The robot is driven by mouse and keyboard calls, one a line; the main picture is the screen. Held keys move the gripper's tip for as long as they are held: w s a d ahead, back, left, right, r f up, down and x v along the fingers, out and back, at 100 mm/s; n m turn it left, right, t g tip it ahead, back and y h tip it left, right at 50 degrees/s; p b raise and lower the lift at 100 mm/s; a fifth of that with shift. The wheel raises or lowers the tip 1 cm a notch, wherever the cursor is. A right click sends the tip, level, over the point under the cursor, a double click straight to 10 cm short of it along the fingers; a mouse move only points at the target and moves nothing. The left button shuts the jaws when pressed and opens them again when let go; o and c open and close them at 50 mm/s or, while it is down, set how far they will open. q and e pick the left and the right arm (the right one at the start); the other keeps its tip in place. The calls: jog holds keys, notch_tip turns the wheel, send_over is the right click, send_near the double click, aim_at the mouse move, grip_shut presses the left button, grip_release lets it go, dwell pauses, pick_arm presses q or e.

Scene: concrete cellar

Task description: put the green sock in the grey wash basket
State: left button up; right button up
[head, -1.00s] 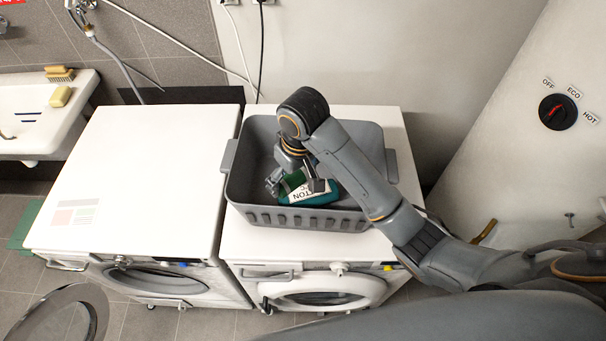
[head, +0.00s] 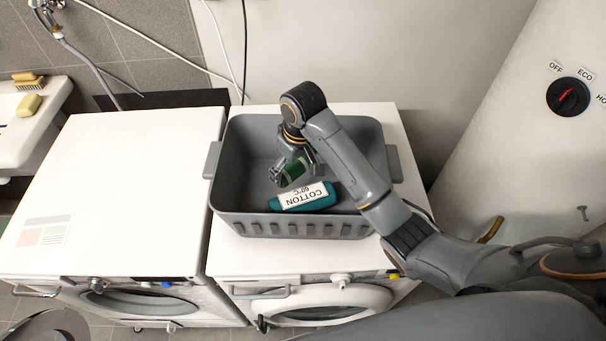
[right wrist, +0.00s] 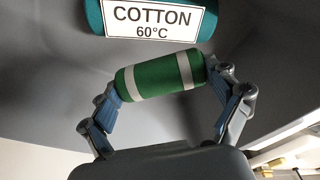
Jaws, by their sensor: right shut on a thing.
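The green sock (head: 292,174) is a rolled bundle with pale stripes. It also shows in the right wrist view (right wrist: 163,76), where both fingers press on its ends. My right gripper (head: 291,171) is shut on it, inside the outline of the grey wash basket (head: 290,226). The basket's grey inside lies behind the sock in the right wrist view; how high the sock is above the floor is hard to tell. A teal roll (head: 327,201) with a "COTTON 60°C" label lies in the basket, close to the held sock.
The basket stands on the right white washing machine (head: 226,262). A sink (head: 45,118) with a brush and soap is at the far left. A wall dial (head: 568,97) is at the right.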

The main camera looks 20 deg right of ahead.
jog(key=p, duration=0.1)
send_over(302, 177)
jog(key=f, duration=0.6)
jog(key=shift+s+d+f, duration=0.15)
jog(key=shift+s+f, duration=0.05)
jog(key=shift+f, duration=0.15)
notch_tip(302, 177, down, 2)
jog(key=shift+f+p, duration=0.15)
jog(key=shift+p, duration=0.5)
jog(key=shift+f, duration=0.4)
jog(key=shift+f, duration=0.1)
jog(key=shift+f, duration=0.15)
jog(key=o, duration=0.8)
